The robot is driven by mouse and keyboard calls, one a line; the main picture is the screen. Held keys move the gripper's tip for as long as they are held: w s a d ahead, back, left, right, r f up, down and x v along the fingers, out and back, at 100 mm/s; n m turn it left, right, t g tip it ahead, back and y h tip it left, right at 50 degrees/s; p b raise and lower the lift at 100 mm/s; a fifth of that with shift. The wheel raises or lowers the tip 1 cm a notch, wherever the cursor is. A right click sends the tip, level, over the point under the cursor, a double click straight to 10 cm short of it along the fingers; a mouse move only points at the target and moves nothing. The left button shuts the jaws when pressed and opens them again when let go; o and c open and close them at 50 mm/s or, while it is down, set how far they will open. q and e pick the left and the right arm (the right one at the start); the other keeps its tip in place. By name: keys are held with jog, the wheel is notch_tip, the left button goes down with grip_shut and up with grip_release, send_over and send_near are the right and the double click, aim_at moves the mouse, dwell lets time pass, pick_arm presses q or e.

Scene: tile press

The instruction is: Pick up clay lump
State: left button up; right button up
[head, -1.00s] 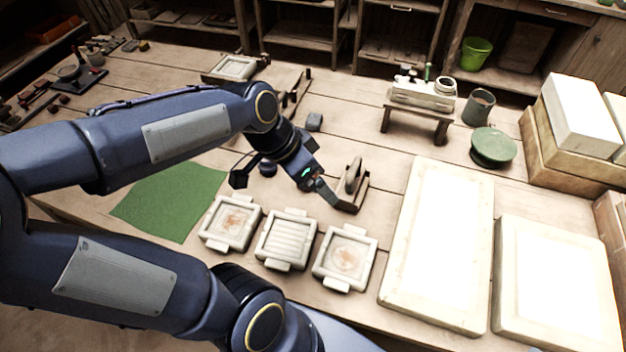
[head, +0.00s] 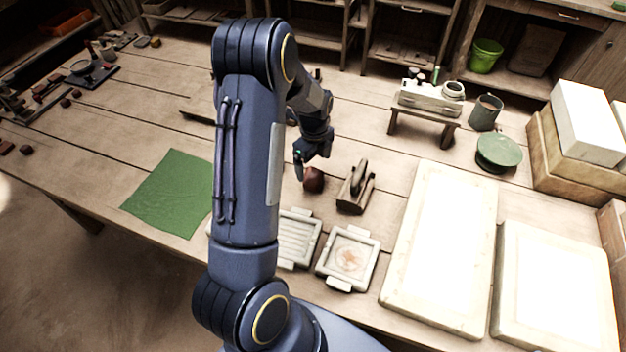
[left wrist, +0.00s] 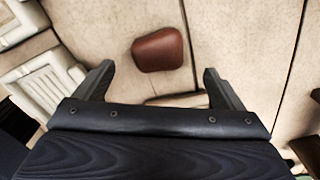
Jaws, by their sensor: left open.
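The clay lump (head: 314,180) is a small reddish-brown block lying on the wooden table, just left of the wooden tool with a handle. In the left wrist view the clay lump (left wrist: 158,50) lies ahead of the fingertips, between their lines, with bare table around it. My left gripper (head: 308,160) is open and empty, just above and behind the lump in the head view. In the left wrist view its two fingers (left wrist: 157,72) stand wide apart, not touching the lump. My right gripper is not in view.
A wooden tool with a handle (head: 356,188) stands close to the lump's right. Pale square moulds (head: 347,258) lie nearer the front edge. A green cloth (head: 170,195) lies left, and large white slabs (head: 437,250) lie right. My left arm hides part of the table.

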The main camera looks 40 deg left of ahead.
aim_at(313, 180)
pick_arm(q)
notch_tip(313, 180, down, 6)
jog(key=shift+s+a+f+p, duration=0.1)
jog(key=shift+s+f+p, duration=0.1)
jog(key=shift+p, duration=0.35)
jog(key=shift+w, duration=0.1)
jog(key=c, duration=1.2)
